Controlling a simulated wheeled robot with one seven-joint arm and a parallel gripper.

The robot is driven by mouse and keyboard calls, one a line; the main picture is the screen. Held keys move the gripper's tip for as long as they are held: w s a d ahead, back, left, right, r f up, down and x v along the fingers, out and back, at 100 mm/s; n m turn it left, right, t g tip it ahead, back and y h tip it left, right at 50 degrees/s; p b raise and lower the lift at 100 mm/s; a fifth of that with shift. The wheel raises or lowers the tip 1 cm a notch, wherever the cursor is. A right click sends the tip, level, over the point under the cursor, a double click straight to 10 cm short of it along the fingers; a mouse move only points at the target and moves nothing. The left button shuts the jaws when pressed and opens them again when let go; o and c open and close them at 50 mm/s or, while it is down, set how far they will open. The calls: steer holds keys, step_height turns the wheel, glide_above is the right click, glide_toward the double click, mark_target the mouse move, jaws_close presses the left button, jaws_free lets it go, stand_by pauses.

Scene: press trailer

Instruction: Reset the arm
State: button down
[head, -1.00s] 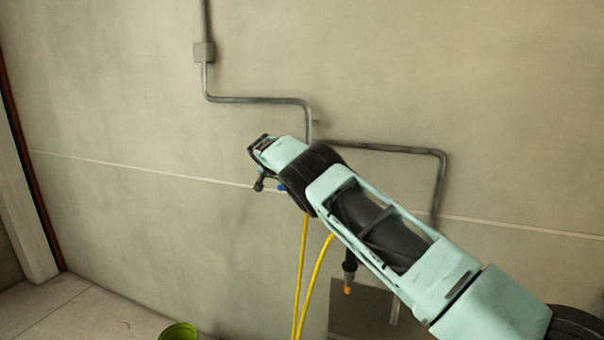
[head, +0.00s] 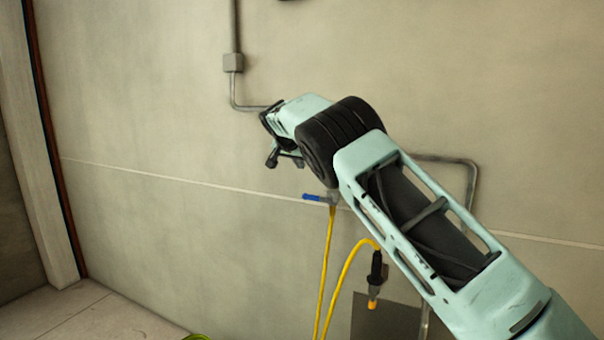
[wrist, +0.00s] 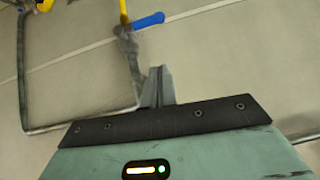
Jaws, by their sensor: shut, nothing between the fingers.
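My pale green arm (head: 420,220) reaches from the lower right to the middle of the head view, in front of the wall. Its gripper end is turned mostly away in that view, so the fingertips are hard to make out there. In the wrist view my gripper (wrist: 158,84) shows with its two grey fingers together and nothing between them. The wall lies beyond the fingers.
A blue-handled valve (head: 318,198) with a yellow hose (head: 328,260) is below the wrist; the handle (wrist: 148,20) also shows in the wrist view. An orange-tipped nozzle (head: 373,300) hangs below. Grey conduit (head: 236,90) runs along the wall. The floor (head: 90,315) at lower left is partly clear.

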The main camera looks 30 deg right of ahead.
steer(key=shift+s+a, duration=0.1)
steer(key=shift+a, duration=0.05)
stand_by(0.4)
steer(key=s+a+f+n+g+y, duration=0.1)
steer(key=s+a+f+n+y, duration=0.15)
steer(key=s+a, duration=0.6)
steer(key=s+a+f+n+g+y, duration=0.15)
steer(key=s+a+n, duration=0.25)
steer(key=s+a, duration=0.5)
steer(key=s+a+f+n+g+y, duration=0.1)
steer(key=s+a+f+n+y, duration=0.2)
steer(key=s+a, duration=0.55)
steer(key=s+f+n, duration=0.2)
steer(key=s+n, duration=0.1)
steer(key=s, duration=0.7)
steer(key=s+a+f+n+g, duration=0.1)
steer(key=s+n, duration=0.2)
steer(key=s, duration=0.8)
steer(key=s+f+n+g, duration=0.1)
steer(key=s+f+n, duration=0.1)
steer(key=s, duration=0.9)
steer(key=shift+a+f+n, duration=0.35)
steer(key=shift+a+n, duration=0.05)
steer(key=shift+n, duration=0.15)
steer(key=shift+g, duration=0.25)
